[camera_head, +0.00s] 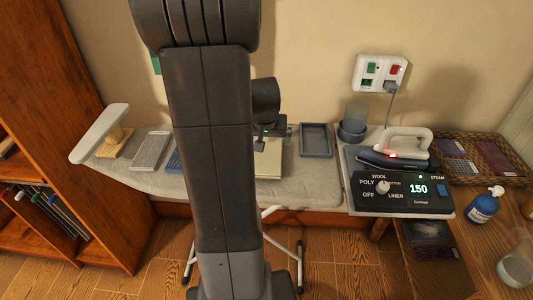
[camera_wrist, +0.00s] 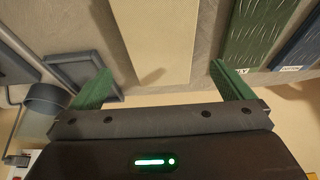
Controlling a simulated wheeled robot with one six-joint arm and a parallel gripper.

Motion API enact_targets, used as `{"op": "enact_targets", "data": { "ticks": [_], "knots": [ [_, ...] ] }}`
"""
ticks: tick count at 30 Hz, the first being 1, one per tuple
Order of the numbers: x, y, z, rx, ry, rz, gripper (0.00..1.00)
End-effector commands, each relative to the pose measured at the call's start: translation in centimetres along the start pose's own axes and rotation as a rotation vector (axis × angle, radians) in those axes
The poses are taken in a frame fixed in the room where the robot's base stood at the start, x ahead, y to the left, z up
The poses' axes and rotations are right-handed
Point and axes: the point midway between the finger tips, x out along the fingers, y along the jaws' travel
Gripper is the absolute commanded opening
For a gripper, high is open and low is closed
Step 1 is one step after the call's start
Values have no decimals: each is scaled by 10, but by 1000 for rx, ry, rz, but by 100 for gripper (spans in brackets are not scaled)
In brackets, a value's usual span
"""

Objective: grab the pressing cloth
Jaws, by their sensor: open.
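A flat cream rectangular piece (camera_head: 270,163), which looks like the folded pressing cloth, lies on the grey ironing board (camera_head: 310,190), partly hidden behind my arm in the head view. In the wrist view the cream cloth (camera_wrist: 158,40) lies between and beyond my fingertips. My gripper (camera_wrist: 155,85) is open and empty, with green fingers spread wider than the cloth. In the head view my gripper (camera_head: 274,133) is just above the cloth, mostly hidden by my arm. I cannot tell its exact height above it.
An empty grey tray (camera_head: 316,140) sits right of the cloth. A green pad (camera_wrist: 255,30) and a blue pad (camera_wrist: 300,45) lie on its other side. The iron (camera_head: 397,150) stands further right by a control panel (camera_head: 400,190).

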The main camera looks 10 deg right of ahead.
Motion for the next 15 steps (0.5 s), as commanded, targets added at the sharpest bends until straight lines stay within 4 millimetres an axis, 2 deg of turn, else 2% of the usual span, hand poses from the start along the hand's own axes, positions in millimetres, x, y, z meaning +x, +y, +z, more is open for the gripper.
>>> {"op": "enact_targets", "data": {
  "ticks": [8,15],
  "knots": [
    [16,0,3,0,-2,0,100],
    [47,1,10,0,-3,0,100]
  ]
}}
